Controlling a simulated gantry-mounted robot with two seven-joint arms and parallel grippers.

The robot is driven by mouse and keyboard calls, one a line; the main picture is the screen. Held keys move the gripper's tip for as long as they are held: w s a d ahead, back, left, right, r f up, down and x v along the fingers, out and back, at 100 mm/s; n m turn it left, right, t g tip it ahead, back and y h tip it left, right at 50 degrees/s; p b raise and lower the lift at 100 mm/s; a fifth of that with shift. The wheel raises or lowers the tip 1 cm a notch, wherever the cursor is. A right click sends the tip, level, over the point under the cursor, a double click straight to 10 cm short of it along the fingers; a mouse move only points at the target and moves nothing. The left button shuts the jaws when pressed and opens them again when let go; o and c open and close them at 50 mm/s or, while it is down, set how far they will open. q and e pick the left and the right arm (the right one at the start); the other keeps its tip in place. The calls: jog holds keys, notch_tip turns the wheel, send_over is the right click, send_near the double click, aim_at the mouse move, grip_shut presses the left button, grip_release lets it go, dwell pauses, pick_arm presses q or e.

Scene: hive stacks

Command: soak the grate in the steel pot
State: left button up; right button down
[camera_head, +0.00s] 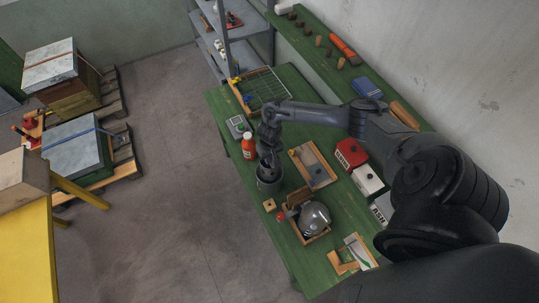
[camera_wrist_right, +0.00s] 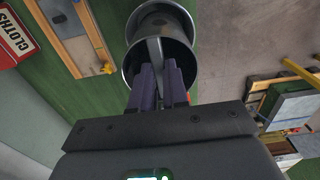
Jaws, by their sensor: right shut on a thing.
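The steel pot (camera_head: 268,183) stands near the left edge of the green table. In the right wrist view the pot (camera_wrist_right: 137,60) lies beyond my fingertips, with its dark inside partly showing. My right gripper (camera_head: 269,158) is over the pot, pointing down; its fingers also show in the wrist view (camera_wrist_right: 160,82). They are shut on a thin grey piece (camera_wrist_right: 155,50), which appears to be the grate seen nearly edge-on at the pot's mouth. How deep it sits is hard to tell. My left gripper is in neither view.
A red bottle (camera_head: 248,146) and a scale (camera_head: 238,126) stand close behind the pot. A wooden tray with a silver dome-shaped thing (camera_head: 314,217) is in front. A framed board (camera_head: 313,166) lies to the right, with red and white boxes (camera_head: 351,153) beyond.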

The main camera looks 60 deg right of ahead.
jog(key=shift+f, duration=0.4)
jog(key=shift+f+b, duration=0.45)
jog(key=shift+b, duration=0.05)
notch_tip(320, 180, down, 2)
jog(key=shift+f+b, duration=0.1)
jog(key=shift+b, duration=1.15)
jog(key=shift+f+b, duration=1.4)
jog(key=shift+f, duration=1.45)
jog(key=c, duration=1.1)
grip_release()
jog(key=shift+c, duration=1.1)
